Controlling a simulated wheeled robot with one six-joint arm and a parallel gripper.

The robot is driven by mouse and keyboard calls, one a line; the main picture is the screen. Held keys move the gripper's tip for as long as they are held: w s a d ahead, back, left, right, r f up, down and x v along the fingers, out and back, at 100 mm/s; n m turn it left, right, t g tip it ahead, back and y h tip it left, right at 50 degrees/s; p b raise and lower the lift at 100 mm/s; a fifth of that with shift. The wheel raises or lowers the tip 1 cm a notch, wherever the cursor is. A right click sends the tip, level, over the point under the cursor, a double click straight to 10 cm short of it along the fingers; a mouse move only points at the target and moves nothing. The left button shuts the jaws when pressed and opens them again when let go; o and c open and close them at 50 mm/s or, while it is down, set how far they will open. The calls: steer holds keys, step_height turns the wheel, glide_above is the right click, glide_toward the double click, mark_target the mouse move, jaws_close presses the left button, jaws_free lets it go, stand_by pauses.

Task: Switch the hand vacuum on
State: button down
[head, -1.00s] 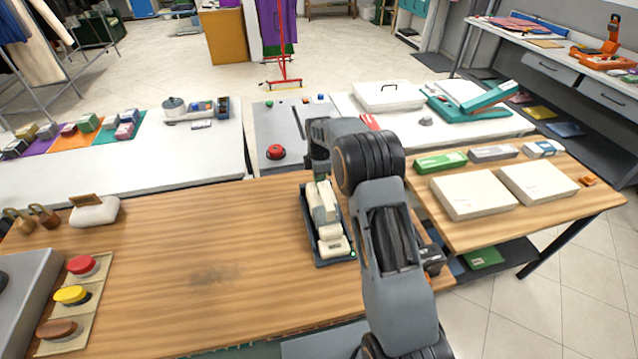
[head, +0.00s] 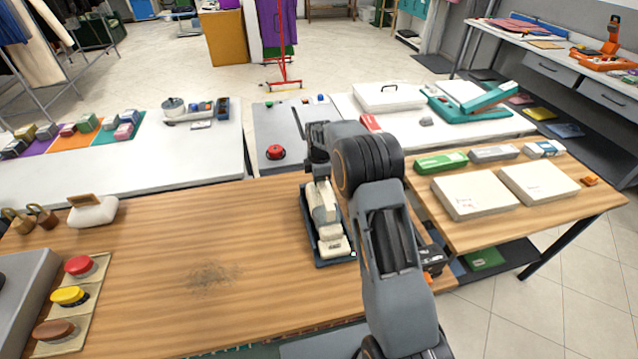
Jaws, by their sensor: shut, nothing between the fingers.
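The hand vacuum, a cream-coloured device (head: 329,222), lies lengthwise in a dark blue-grey tray (head: 316,245) on the wooden table. A small pale spot shows at the tray's near right corner. My gripper (head: 321,178) points down at the far end of the vacuum, shut and empty. My wrist and arm partly hide it, so I cannot tell whether its tips touch the vacuum. My arm also covers the area right of the tray. I cannot make out the vacuum's switch.
Red, yellow and brown round pieces (head: 70,296) stand at the left. White boxes (head: 470,195) lie on the right table. A red button (head: 275,152) is behind.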

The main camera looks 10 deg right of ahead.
steer(key=shift+f, duration=0.25)
steer(key=shift+r, duration=0.1)
steer(key=shift+r+p, duration=2.1)
steer(key=shift+r, duration=1.35)
